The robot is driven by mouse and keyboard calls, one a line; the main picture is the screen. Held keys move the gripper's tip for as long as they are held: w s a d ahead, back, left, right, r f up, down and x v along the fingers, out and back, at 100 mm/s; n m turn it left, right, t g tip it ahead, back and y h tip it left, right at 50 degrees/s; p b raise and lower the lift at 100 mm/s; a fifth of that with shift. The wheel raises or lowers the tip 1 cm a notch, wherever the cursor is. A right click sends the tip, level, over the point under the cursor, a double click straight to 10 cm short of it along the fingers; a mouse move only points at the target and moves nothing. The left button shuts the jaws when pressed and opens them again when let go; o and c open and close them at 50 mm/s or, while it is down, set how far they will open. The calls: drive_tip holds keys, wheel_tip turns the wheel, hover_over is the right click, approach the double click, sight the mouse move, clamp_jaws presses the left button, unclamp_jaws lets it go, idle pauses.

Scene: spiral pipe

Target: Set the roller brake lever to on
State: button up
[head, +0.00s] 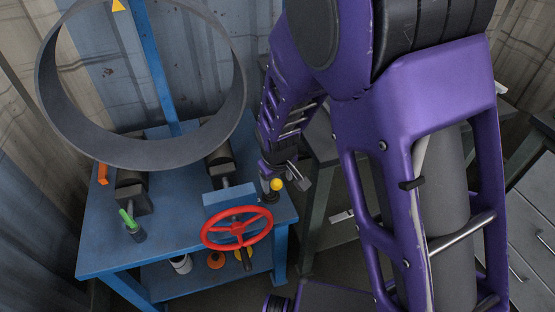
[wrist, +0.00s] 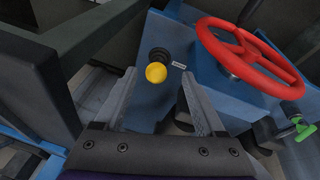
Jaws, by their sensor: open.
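A lever with a yellow ball knob (head: 277,184) stands on a dark round base at the right front corner of the blue bench (head: 95,262). In the wrist view the yellow knob (wrist: 156,73) shows between my open fingers, with a small label beside its base; the label is too small to read. My gripper (head: 292,178) is beside the knob in the head view. In the wrist view my gripper (wrist: 158,78) is empty, and I cannot tell how far its fingertips are from the knob.
A red handwheel (head: 237,228) stands close to the lever. A green-handled part (head: 128,218) is at the bench's left front. A large grey pipe ring (head: 65,125) rests on dark rollers. A dark-legged table (head: 312,215) stands right of the bench.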

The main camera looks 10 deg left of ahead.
drive_tip(key=a+p+v, duration=0.1)
drive_tip(key=p+v, duration=0.1)
drive_tip(key=v, duration=1)
drive_tip(key=shift+s+d+r, duration=0.25)
drive_tip(key=shift+d+r, duration=0.15)
drive_tip(key=shift+d, duration=0.15)
